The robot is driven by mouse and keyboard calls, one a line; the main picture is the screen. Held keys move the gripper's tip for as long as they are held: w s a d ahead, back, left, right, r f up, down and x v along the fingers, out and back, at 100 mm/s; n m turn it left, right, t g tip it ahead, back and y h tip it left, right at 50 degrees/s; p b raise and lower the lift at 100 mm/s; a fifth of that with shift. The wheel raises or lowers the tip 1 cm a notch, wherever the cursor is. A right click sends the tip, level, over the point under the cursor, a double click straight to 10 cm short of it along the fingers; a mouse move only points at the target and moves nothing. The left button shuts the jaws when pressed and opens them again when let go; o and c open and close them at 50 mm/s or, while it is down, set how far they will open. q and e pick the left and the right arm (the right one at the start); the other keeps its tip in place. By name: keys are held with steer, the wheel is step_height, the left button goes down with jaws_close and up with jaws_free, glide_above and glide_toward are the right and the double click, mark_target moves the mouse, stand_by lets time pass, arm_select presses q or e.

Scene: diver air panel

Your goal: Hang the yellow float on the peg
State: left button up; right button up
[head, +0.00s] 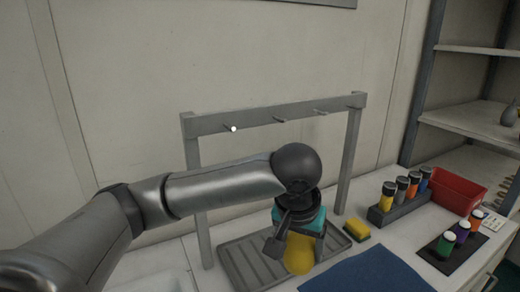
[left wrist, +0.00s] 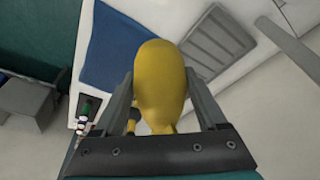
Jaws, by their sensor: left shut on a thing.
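The yellow float (head: 299,256) is in my left gripper (head: 290,240), in front of the rack and above the counter. In the left wrist view the float (left wrist: 160,80) sits between the two fingers of my left gripper (left wrist: 160,105). The grey rack (head: 190,157) has a top bar with several short pegs. The leftmost peg (head: 233,128) has a white tip; other pegs (head: 280,119) farther right are plain and look empty. The float hangs lower than the pegs and to the right of the white-tipped one. My right gripper is not in view.
A grey ridged tray (head: 240,272) lies under the rack. A yellow sponge (head: 356,230), a blue cloth (head: 370,273), a bottle holder (head: 384,215), a red bin (head: 459,188) and a dark mat (head: 437,262) with bottles stand to the right. Space above the bar is clear.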

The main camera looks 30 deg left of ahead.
arm_select(q)
steer(key=a+r+n+t+y+p, duration=0.25)
steer(key=a+r+n+p, duration=0.25)
steer(key=a+r+p, duration=0.9)
steer(key=w+a+f+b, duration=0.1)
steer(key=w+a+f, duration=0.1)
steer(key=w+a, duration=0.2)
steer(key=shift+w+a+f, duration=0.3)
steer(key=shift+a+f, duration=0.05)
steer(key=shift+a, duration=0.9)
steer(key=shift+y, duration=0.25)
stand_by(0.4)
steer(key=o, duration=1.4)
